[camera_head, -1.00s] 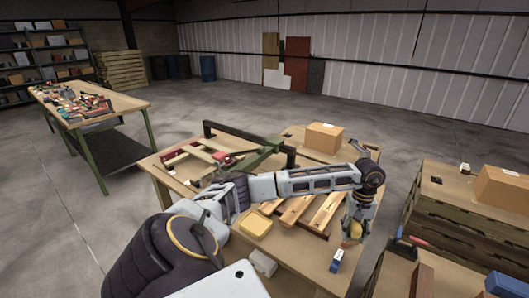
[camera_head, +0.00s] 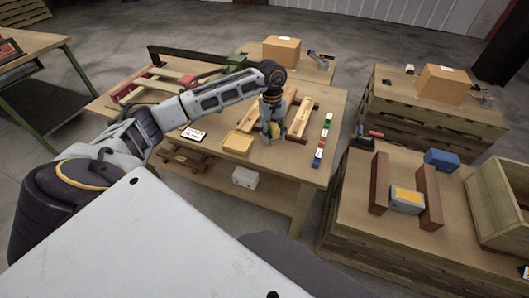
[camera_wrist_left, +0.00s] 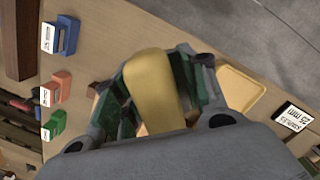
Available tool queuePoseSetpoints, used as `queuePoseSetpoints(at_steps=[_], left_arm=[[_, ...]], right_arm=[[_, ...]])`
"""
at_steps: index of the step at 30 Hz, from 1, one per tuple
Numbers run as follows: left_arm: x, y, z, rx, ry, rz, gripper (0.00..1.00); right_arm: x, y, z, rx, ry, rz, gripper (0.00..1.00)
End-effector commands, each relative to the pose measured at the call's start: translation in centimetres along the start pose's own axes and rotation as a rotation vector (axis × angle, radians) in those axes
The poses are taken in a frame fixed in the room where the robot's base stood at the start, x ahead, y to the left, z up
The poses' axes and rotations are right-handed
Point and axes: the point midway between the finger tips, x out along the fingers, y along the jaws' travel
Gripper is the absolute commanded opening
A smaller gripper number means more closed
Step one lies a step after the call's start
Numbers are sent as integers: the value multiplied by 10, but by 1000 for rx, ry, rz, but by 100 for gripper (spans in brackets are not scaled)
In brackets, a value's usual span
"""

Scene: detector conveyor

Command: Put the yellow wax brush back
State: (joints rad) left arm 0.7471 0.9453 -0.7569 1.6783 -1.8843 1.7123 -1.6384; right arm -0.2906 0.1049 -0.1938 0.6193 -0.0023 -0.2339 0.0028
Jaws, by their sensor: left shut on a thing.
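The yellow wax brush (camera_wrist_left: 150,82) is between the fingers of my left gripper, and its rounded yellow body fills the middle of the left wrist view. In the head view my left gripper (camera_head: 272,133) points down, shut on the brush, which shows only as a small yellow patch (camera_head: 279,129). The gripper is over the workbench, just right of a shallow yellow tray (camera_head: 237,143). The tray also shows to the right of the gripper in the left wrist view (camera_wrist_left: 241,89). I cannot tell whether the brush touches anything below. My right gripper is not in view.
Wooden rails (camera_head: 301,119) lie beside the gripper. A row of small coloured blocks (camera_head: 323,140) runs along the bench's right side. A labelled card (camera_head: 194,134) lies left of the tray. A cardboard box (camera_head: 282,50) stands behind. Another crate-like table (camera_head: 340,215) stands right.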

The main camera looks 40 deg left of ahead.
Motion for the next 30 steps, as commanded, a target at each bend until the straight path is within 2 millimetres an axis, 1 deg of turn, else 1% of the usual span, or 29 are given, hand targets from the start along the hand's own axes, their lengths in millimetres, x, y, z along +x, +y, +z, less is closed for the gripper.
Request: queuePoseSetpoints(at_steps=[8, 20, 23, 26, 30], left_arm=[[0, -1, 1, -44, 0, 7, 23], [1, -1, 1, -48, -1, 7, 23], [6, -1, 0, -48, -2, 7, 23], [17, -2, -1, -49, -3, 4, 23], [36, -2, -2, -48, -4, 5, 23]], right_arm=[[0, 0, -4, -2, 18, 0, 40], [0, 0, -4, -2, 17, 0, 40], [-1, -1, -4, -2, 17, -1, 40], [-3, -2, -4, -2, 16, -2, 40], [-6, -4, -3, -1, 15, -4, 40]])
